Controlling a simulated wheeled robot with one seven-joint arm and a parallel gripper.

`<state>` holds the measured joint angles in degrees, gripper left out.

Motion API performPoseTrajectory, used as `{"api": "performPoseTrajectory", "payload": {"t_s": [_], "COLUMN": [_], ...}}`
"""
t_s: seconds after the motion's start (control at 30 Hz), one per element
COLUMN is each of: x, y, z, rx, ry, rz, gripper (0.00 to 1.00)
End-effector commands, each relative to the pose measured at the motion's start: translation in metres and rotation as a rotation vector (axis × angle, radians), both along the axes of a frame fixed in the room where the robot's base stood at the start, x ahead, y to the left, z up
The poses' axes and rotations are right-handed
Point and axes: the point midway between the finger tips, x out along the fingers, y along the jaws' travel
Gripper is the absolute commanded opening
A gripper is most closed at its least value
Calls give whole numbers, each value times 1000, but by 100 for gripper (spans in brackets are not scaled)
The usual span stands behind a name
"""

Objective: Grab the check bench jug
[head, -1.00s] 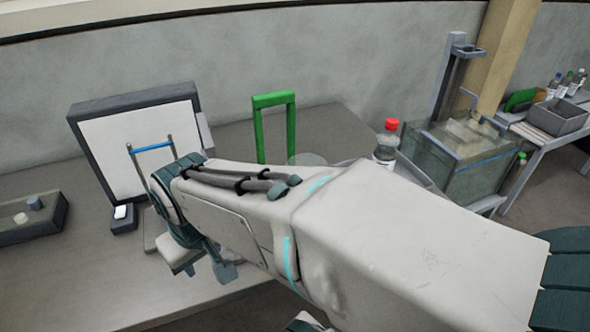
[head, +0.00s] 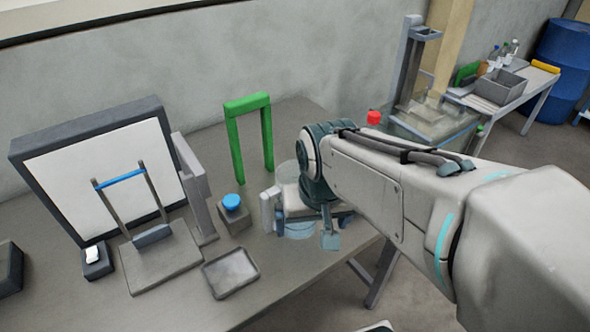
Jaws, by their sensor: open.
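A clear, see-through jug (head: 286,174) stands on the grey bench behind my gripper. Its rounded upper part shows above the gripper, and a pale blue band (head: 299,231) shows below it. My gripper (head: 299,222) is open at the jug, with a pale finger on the jug's left side. The wrist hides much of the jug, so I cannot tell whether the fingers touch it.
A green frame (head: 247,103) stands behind the jug. A blue-topped block (head: 232,210) and a shallow grey tray (head: 231,272) lie to the left, near a white-faced panel (head: 70,185). A red-capped bottle (head: 374,118) is partly hidden behind my arm.

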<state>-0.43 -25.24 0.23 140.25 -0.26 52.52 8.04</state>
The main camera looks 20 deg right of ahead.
Motion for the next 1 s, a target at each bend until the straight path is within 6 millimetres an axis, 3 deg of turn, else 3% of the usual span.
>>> {"api": "performPoseTrajectory", "payload": {"t_s": [0.03, 0.23, 0.4, 0.53, 0.67, 1.0], "x": [11, 62, 99, 116, 121, 121], "y": [0, -2, -4, -5, -5, -5], "z": [17, 66, 91, 98, 94, 30], "rx": [14, 72, 97, 103, 104, 103], "ry": [18, 107, 168, 191, 203, 206], "rz": [-65, -450, -739, -875, -929, -931], "gripper": [100, 100, 100, 100, 100, 100]}}
